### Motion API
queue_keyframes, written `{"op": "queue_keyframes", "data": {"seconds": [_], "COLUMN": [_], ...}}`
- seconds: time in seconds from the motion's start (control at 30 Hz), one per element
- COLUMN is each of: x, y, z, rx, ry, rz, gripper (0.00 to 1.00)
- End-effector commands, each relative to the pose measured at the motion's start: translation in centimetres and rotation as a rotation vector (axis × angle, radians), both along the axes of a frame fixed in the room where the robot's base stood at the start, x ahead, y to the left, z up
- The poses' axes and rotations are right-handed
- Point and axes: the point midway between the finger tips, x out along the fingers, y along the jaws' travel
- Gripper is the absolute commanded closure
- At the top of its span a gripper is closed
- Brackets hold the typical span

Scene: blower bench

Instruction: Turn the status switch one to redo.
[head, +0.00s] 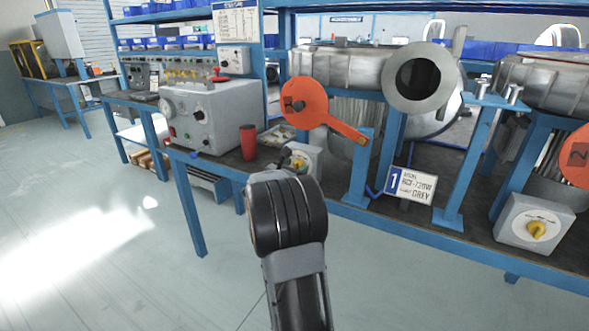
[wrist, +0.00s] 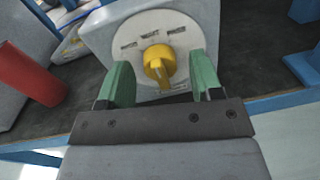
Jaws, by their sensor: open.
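The status switch one is a grey box (head: 310,158) with a yellow knob, at the bench's front edge in the head view. My arm partly covers it there. In the wrist view the yellow knob (wrist: 158,66) sits on a round pale plate with several small labels, too blurred to read. My gripper (wrist: 161,62) has green fingers, open, one on each side of the knob, with a visible gap to each. I cannot tell whether the fingertips reach as deep as the knob.
A red cup (head: 249,142) stands left of the switch box, beside a grey control unit (head: 208,115). An orange lever (head: 335,122) hangs just above right. A second switch box (head: 515,222) with a yellow knob is at far right. The floor at left is clear.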

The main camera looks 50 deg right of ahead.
Motion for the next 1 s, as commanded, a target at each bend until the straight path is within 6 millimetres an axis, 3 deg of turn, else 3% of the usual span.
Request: {"op": "queue_keyframes", "data": {"seconds": [0.13,0.63,1.0], "x": [0.00,-0.01,0.01], "y": [0.01,0.03,0.03], "z": [0.00,-0.01,0.17], "rx": [0.000,0.000,-0.020], "ry": [0.000,0.000,0.086], "rz": [0.000,0.000,0.001], "gripper": [0.41,0.89,0.90]}}
